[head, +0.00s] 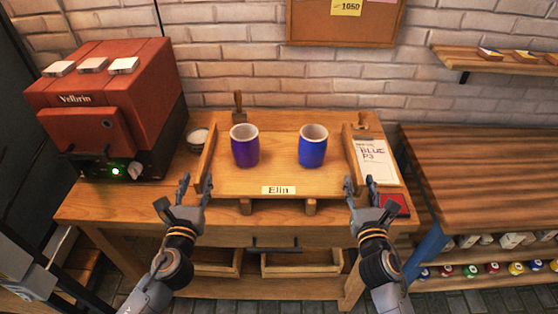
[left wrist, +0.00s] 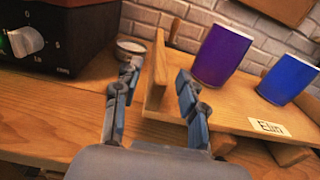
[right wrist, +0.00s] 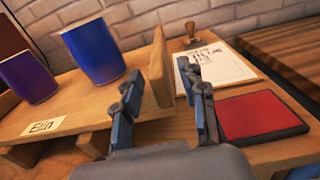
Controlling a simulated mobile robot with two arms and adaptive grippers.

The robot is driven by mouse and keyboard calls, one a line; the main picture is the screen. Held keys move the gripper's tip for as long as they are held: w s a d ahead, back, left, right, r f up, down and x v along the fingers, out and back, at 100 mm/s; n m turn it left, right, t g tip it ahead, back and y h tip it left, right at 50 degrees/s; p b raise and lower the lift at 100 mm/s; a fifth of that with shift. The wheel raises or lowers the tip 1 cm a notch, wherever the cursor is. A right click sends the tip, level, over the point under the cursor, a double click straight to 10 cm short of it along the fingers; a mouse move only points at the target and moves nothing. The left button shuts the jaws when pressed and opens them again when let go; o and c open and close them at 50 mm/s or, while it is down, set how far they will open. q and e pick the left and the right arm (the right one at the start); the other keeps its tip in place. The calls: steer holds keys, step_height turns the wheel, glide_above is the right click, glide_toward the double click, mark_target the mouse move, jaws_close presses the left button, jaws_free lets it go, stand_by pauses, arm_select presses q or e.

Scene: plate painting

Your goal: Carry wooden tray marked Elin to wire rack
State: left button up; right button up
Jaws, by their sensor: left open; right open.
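The wooden tray (head: 278,168) marked Elin lies on the workbench, propped on small wooden blocks, with a raised board at each end. A purple cup (head: 245,150) and a blue cup (head: 312,150) stand upright on it. My left gripper (head: 194,186) is open at the tray's left end board; in the left wrist view that board (left wrist: 157,72) shows between its fingers. My right gripper (head: 361,188) is open at the right end; in the right wrist view the right end board (right wrist: 161,65) shows between its fingers. I see no wire rack.
A red kiln (head: 105,110) marked Velbrin stands left, with a small bowl (head: 197,138) beside it. A clipboard (head: 377,160) and a red pad (right wrist: 255,115) lie close right of the tray. Another wooden table (head: 480,180) stands at the right, below a wall shelf (head: 490,64).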

mark_target(201, 164)
arm_select(q)
steer(key=w, duration=0.6)
arm_select(e)
steer(key=w, duration=0.6)
arm_select(q)
jaws_close()
arm_select(e)
jaws_close()
arm_select(q)
steer(key=shift+r, duration=0.3)
arm_select(e)
steer(key=shift+r, duration=0.3)
